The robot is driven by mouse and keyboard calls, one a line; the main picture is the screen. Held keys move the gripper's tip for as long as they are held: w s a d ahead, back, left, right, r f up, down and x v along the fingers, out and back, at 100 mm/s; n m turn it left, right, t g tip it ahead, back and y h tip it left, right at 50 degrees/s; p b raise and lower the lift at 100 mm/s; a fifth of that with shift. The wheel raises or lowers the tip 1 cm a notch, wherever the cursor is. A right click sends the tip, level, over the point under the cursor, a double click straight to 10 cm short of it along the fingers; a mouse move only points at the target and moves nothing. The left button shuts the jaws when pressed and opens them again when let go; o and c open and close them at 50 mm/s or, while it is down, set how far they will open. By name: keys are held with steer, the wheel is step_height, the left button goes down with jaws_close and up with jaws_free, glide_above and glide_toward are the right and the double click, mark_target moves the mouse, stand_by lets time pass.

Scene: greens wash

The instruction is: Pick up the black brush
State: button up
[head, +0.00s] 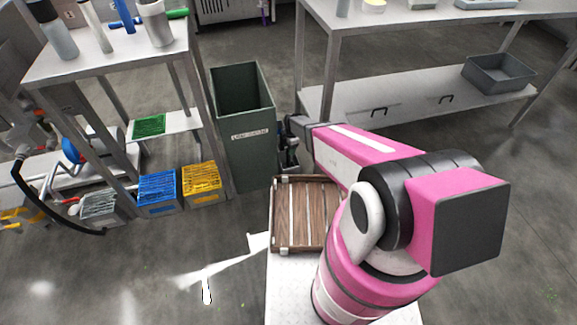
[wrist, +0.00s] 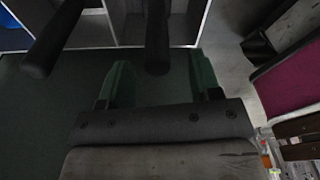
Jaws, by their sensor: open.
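My gripper (wrist: 160,88) is open, with dark green fingers on either side in the wrist view. A dark upright rod (wrist: 157,40) with a rounded end shows between and beyond the fingers. A second dark rod (wrist: 50,42) leans at the upper left. Either could be the handle of the black brush, but no bristles show and I cannot tell which. I cannot tell whether the fingers touch the middle rod. In the head view my gripper (head: 290,155) is small and partly hidden, beside the right side of the green bin.
The tall green bin (head: 243,135) stands beside my gripper. A slatted wooden crate (head: 290,247) lies in front of me. Blue (head: 158,193) and yellow (head: 202,184) crates sit on the floor at left. A steel table (head: 90,62) is at left, another (head: 420,17) at right.

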steer(key=f, duration=0.3)
steer(key=shift+a+f, duration=0.2)
steer(key=shift+f, duration=0.2)
steer(key=shift+c, duration=0.3)
steer(key=c, duration=1)
steer(key=shift+o, duration=0.3)
steer(key=shift+r, duration=0.1)
step_height(320, 180, up, 18)
